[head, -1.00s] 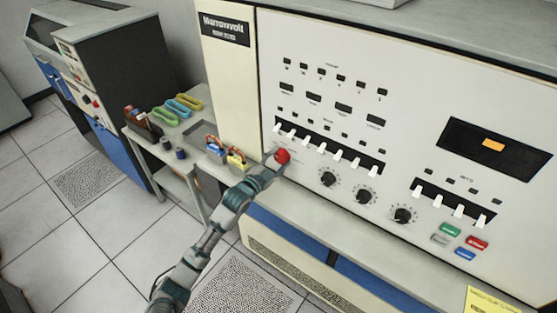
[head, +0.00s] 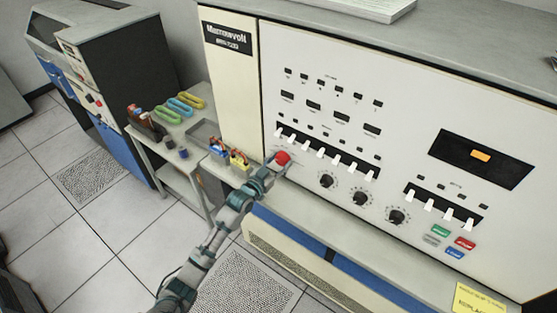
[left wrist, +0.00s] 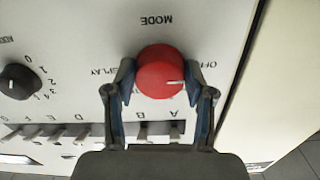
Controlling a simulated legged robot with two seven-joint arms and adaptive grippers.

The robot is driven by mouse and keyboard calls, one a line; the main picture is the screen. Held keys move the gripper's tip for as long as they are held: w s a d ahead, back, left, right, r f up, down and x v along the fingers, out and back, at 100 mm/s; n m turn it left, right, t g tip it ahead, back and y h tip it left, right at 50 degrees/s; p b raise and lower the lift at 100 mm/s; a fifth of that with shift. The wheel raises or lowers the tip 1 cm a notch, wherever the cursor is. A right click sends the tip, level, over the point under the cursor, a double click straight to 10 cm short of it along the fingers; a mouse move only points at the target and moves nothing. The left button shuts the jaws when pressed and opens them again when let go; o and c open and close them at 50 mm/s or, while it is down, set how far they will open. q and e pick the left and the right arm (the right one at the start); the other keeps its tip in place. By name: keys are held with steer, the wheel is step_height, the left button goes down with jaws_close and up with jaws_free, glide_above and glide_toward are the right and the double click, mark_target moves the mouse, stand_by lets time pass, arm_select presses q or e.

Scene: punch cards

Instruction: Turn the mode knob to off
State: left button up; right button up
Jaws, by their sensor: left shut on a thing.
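The red mode knob (head: 283,158) is at the lower left of the cream console panel. My left gripper (head: 274,164) reaches it from the lower left. In the left wrist view, which shows the panel upside down, the round red knob (left wrist: 160,72) sits between the two fingers of my left gripper (left wrist: 160,80). The gripper is shut on it, one finger on each side. A short white line on the knob points right, towards the side with the partly covered OFF lettering (left wrist: 187,66). The DISPLAY lettering (left wrist: 105,72) is on the other side. My right gripper is not seen.
Black knobs (head: 327,181) stand right of the red one, with a row of white toggle switches (head: 320,153) above. A ledge (head: 330,229) runs below the panel. A side table (head: 192,142) with coloured items is at the left. Coloured buttons (head: 466,243) are at the lower right.

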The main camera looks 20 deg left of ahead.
arm_select(q)
steer(key=shift+w+r+n, duration=0.1)
steer(key=shift+r+n, duration=0.15)
steer(key=shift+n, duration=0.45)
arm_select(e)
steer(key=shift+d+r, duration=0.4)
arm_select(q)
steer(key=shift+f+p, duration=0.1)
steer(key=shift+p, duration=0.2)
steer(key=o, duration=1.2)
steer(key=shift+f, duration=0.15)
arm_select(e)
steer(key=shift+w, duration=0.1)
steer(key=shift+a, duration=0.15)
arm_select(q)
steer(key=v, duration=1.2)
steer(key=shift+w, duration=0.1)
